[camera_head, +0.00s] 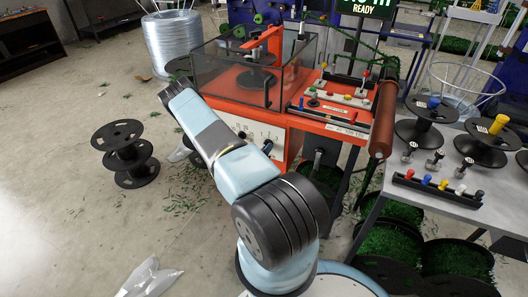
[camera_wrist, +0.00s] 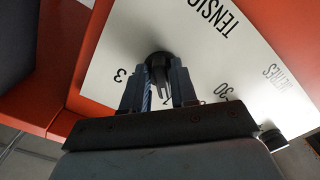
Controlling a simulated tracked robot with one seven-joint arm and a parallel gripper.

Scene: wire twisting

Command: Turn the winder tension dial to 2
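In the wrist view the tension dial (camera_wrist: 160,60) is a dark knob on a white panel (camera_wrist: 205,65) with "TENSION" printed above it. My gripper (camera_wrist: 162,70) has one finger on each side of the dial, with no clear gap at the fingertips. A "3" shows left of the dial, and part of another mark shows between the fingers. The dial's pointer is hard to make out. In the head view the orange winder (camera_head: 285,85) stands in the middle.
A second dark knob (camera_wrist: 272,137) sits lower right on the panel, near "30" and "METRES". Black spools (camera_head: 125,150) stand on the floor to the left. A grey table (camera_head: 440,213) with spools and coloured pegs stands on the right. Green wire scraps litter the floor.

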